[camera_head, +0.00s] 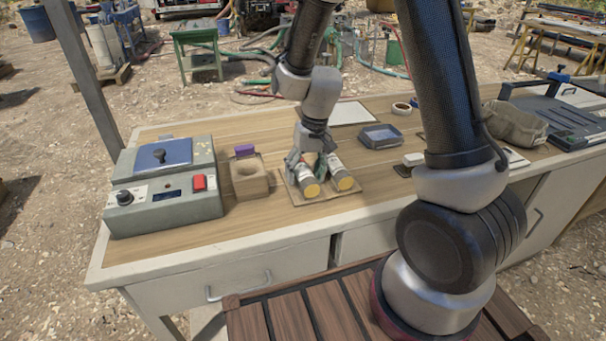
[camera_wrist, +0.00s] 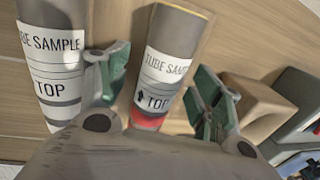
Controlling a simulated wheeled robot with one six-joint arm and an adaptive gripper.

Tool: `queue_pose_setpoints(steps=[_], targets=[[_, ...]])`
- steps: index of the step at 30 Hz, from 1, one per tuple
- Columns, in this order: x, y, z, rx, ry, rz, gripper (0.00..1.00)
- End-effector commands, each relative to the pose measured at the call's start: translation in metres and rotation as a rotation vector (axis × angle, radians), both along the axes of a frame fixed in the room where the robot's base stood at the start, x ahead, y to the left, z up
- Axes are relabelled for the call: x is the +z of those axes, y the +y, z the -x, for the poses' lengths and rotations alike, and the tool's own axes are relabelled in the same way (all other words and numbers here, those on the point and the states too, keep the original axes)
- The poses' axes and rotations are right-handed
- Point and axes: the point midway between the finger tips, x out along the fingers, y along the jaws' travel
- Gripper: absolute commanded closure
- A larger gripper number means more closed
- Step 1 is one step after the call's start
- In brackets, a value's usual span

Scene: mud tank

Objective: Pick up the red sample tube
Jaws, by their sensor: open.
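Two sample tubes with yellow ends lie side by side on a brown mat (camera_head: 291,190). The left one in the head view (camera_head: 312,190) is the red sample tube; in the wrist view it (camera_wrist: 148,122) shows a red band below its white label. The other tube (camera_head: 345,184) lies to its right, and at the left in the wrist view (camera_wrist: 42,28). My gripper (camera_head: 306,170) is open at the red sample tube. In the wrist view its green-padded fingers (camera_wrist: 157,70) stand on either side of that tube, with a visible gap on the right.
The bench front edge is close to the tubes.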

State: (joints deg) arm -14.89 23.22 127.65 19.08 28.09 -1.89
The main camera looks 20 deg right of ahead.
Motion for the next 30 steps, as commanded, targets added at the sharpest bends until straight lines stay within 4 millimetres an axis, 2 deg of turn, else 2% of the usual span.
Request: queue_pose_setpoints(steps=[5,15,16,23,26,30], targets=[[0.000,0.000,0.000,0.000,0.000,0.000,0.34],[0.000,0.000,0.000,0.000,0.000,0.000,0.96],[0.001,0.000,0.000,0.000,-0.001,0.000,0.99],[0.003,0.000,-0.001,0.000,-0.002,-0.001,0.99],[0.013,0.000,-0.001,0.001,-0.004,-0.001,0.99],[0.040,0.000,-0.002,0.002,-0.007,-0.002,0.99]])
